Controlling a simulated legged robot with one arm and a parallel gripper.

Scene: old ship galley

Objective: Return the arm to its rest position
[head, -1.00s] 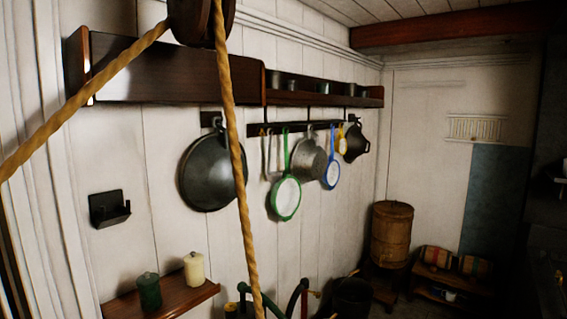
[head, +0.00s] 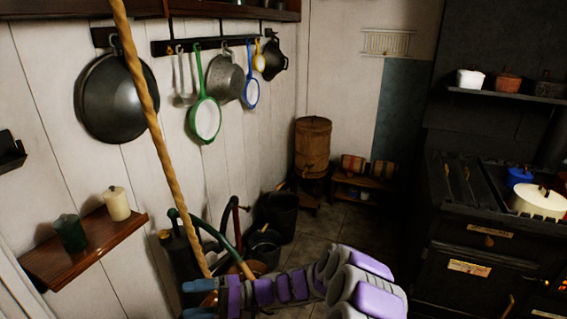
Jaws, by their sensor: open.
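My arm, grey with purple pads, shows at the bottom middle of the head view. It reaches from the lower right toward the left. My gripper (head: 192,300) is at its left end, near the bottom edge. Its two blue fingertips are apart, with nothing seen held between them. In the picture, the gripper is just below the foot of the hanging rope (head: 158,135), in front of the pots and hoses on the floor. I cannot tell how far it is from them. The lowest part of the gripper is close to the picture's edge.
A wooden shelf (head: 58,270) with a green and a cream candle juts from the left wall. Dark buckets (head: 279,213) stand on the floor by the wall. A black stove (head: 470,238) stands at right. Some floor (head: 325,231) is clear between.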

